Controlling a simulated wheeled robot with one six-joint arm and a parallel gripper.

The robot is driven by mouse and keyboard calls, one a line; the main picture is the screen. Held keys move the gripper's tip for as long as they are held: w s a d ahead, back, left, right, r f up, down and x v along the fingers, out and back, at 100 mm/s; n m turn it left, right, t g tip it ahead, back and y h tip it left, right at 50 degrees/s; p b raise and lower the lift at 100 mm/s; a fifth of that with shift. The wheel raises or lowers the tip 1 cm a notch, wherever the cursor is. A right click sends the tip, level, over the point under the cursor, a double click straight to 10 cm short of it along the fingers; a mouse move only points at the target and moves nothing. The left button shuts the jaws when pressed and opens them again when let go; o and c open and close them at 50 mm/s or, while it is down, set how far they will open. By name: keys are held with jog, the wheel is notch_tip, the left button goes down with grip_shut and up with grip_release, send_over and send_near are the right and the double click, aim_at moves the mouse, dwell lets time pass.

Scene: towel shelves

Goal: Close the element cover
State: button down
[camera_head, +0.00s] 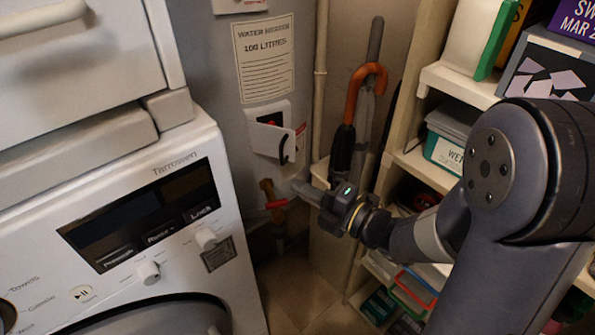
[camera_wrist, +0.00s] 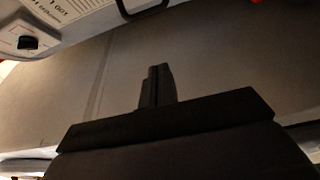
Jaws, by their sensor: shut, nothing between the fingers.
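The element cover (camera_head: 268,141) is a white flap on a white housing low on the grey water heater (camera_head: 220,75) in the head view. It stands ajar, with a dark gap and a bit of red showing above it. A black hooked handle (camera_head: 284,150) is on its right side. My gripper (camera_head: 299,187) is shut and empty, below and a little right of the cover, apart from it. In the wrist view the shut fingers (camera_wrist: 157,72) point at a plain brownish surface. A white part with a black piece (camera_wrist: 27,42) shows at the upper left there.
A white washing machine (camera_head: 120,240) stands at the left. A pipe with a red valve handle (camera_head: 277,204) is just left of my gripper. An umbrella with an orange handle (camera_head: 352,95) hangs behind it. White shelves (camera_head: 455,82) with boxes fill the right.

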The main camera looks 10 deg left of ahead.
aim_at(283, 164)
jog(key=x, duration=1)
jog(key=shift+w+d+b, duration=0.55)
jog(key=shift+w+d, duration=0.8)
jog(key=shift+d, duration=0.3)
